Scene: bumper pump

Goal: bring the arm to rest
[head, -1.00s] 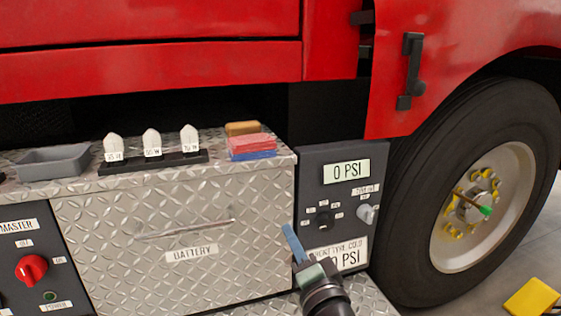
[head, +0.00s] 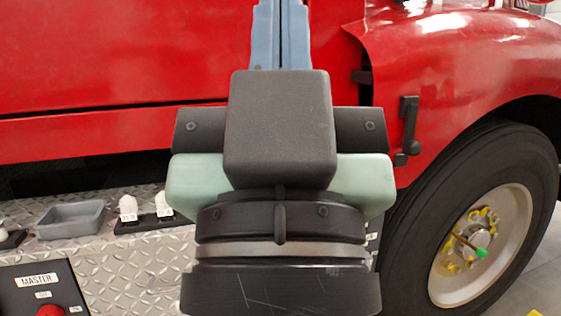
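My gripper (head: 280,15) fills the middle of the head view, close to the camera and pointing up. Its two blue fingers lie side by side with only a thin dark line between them, so it looks shut. Nothing shows between them, though the tips reach the top edge of the picture. The gripper stands in front of the red truck body (head: 90,60) and hides much of the diamond-plate step (head: 120,265) and most of the panel beside the wheel.
A grey tray (head: 72,220) and white-topped pieces in a black rack (head: 150,224) stand on the step. The MASTER panel (head: 38,283) is at lower left. The wheel (head: 480,240), with a green-tipped part at its hub, and a black door handle (head: 408,130) are at right.

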